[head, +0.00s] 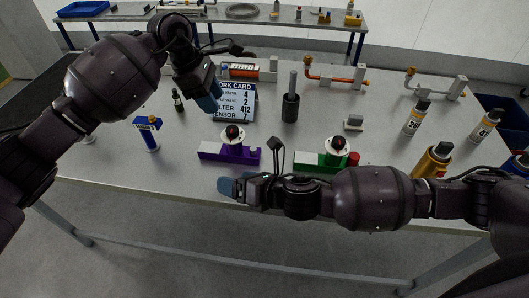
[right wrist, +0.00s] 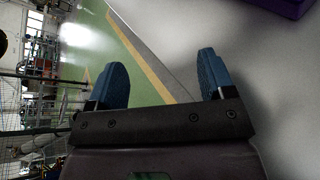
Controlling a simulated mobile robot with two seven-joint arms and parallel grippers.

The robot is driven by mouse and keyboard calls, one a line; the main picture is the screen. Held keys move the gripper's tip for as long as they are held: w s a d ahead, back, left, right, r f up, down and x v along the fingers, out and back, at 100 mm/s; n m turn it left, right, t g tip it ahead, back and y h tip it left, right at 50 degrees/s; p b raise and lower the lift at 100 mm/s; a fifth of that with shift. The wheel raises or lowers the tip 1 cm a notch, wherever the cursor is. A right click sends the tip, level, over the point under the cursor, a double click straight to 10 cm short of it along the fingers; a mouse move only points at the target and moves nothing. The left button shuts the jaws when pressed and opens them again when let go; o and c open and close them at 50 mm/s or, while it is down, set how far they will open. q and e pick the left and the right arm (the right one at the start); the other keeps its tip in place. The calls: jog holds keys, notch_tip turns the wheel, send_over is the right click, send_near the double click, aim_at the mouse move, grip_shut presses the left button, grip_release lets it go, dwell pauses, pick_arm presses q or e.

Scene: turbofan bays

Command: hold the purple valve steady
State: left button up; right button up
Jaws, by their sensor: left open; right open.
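The purple valve (head: 243,155) lies near the front edge of the table, left of centre. A white disc with a dark, red-marked knob stands on it. A purple corner also shows at the top right of the right wrist view (right wrist: 292,5). My right gripper (head: 232,188) is open and empty, just in front of and below the purple valve at the table's front edge, apart from it. Its two blue fingers (right wrist: 163,80) are spread in the right wrist view. My left gripper (head: 208,100) is open above the table, behind and left of the valve, with its blue fingertips beside the work card (head: 236,102).
A green valve (head: 312,162) sits to the right, behind my right forearm. A blue-topped post (head: 149,134) stands left and a dark cylinder (head: 290,106) behind. Pipe fittings (head: 335,77) line the back.

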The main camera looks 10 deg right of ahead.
aim_at(239, 146)
jog(key=w+d+r+n, duration=0.1)
jog(key=d, duration=0.1)
jog(key=w+d+n+t+h, duration=0.1)
jog(key=w+d+n, duration=0.1)
jog(key=w+d+r+n+h, duration=0.1)
jog(key=w+d, duration=0.1)
jog(key=d, duration=0.1)
jog(key=shift+r+n+t, duration=0.3)
jog(key=shift+n, duration=0.1)
jog(key=shift+w, duration=0.15)
jog(key=x, duration=1)
jog(key=shift+w+a+f, duration=0.1)
jog(key=shift+w, duration=0.2)
jog(key=shift+c, duration=0.4)
